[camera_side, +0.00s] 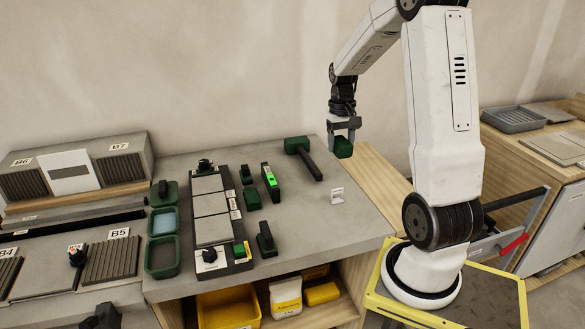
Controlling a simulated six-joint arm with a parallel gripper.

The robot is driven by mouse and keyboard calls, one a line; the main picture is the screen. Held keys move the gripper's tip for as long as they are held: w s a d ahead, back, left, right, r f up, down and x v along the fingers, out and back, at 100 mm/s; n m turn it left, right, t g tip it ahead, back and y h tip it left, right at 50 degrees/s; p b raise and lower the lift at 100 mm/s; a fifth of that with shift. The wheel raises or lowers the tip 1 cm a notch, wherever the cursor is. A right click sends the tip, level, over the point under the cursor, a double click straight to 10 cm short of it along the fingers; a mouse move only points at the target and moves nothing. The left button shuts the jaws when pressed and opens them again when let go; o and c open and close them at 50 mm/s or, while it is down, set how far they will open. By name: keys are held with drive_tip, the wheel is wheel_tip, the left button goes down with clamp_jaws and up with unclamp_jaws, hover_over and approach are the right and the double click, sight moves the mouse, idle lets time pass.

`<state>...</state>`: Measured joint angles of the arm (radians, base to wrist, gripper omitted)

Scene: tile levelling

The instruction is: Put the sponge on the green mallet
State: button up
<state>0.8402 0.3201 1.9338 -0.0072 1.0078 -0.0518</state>
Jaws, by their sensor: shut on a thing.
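The green mallet (297,145) lies on the grey worktop near its back edge, its dark handle pointing down and to the right. My gripper (344,133) is just right of the mallet and points down. It is shut on a dark green block (343,148), which looks like the sponge. The block is apart from the mallet head and appears to be held above the worktop. The jaws partly cover its upper part.
Left of the mallet are a bright green level (270,181), small dark green tools (252,198) and a black board with grey tiles (211,205). Green trays (163,257) stand farther left. A small white stand (337,195) is in front. Worktop is clear between mallet and stand.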

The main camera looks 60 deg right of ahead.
drive_tip(key=w+d+f, duration=0.3)
drive_tip(key=w+d, duration=0.2)
drive_tip(key=w, duration=0.1)
hover_over(316, 170)
drive_tip(key=s, duration=0.1)
drive_tip(key=f, duration=0.4)
drive_tip(key=shift+a+f, duration=0.3)
drive_tip(key=shift+a, duration=0.1)
drive_tip(key=shift+w+d+f, duration=0.4)
drive_tip(key=shift+w+f, duration=0.05)
drive_tip(key=shift+f, duration=0.2)
drive_tip(key=shift+w+d+f, duration=0.15)
drive_tip(key=shift+w+f, duration=0.05)
drive_tip(key=shift+f, duration=1.65)
drive_tip(key=shift+f, duration=0.1)
